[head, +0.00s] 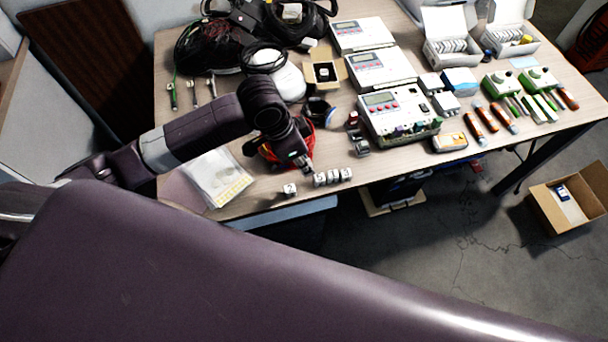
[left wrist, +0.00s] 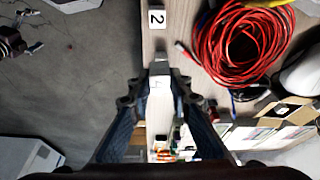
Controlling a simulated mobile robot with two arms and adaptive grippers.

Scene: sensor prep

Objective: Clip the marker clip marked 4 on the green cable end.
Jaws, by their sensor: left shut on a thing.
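My left gripper (head: 307,170) is over the front edge of the table; its fingers also show in the left wrist view (left wrist: 160,98). It is shut on a white marker clip (left wrist: 160,84) whose top shows a 4, partly hidden by the fingers. In the head view the gripper mostly hides this clip. The green cable end (head: 174,96) lies at the back left of the table, well away from the gripper.
A clip marked 2 (left wrist: 157,19) stands near the gripper, and several more clips (head: 333,177) stand in a row to its right. A red cable coil (left wrist: 245,45) lies close by. Two other cable ends (head: 194,92) (head: 211,86) lie beside the green one. A bagged sheet (head: 215,178) lies front left.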

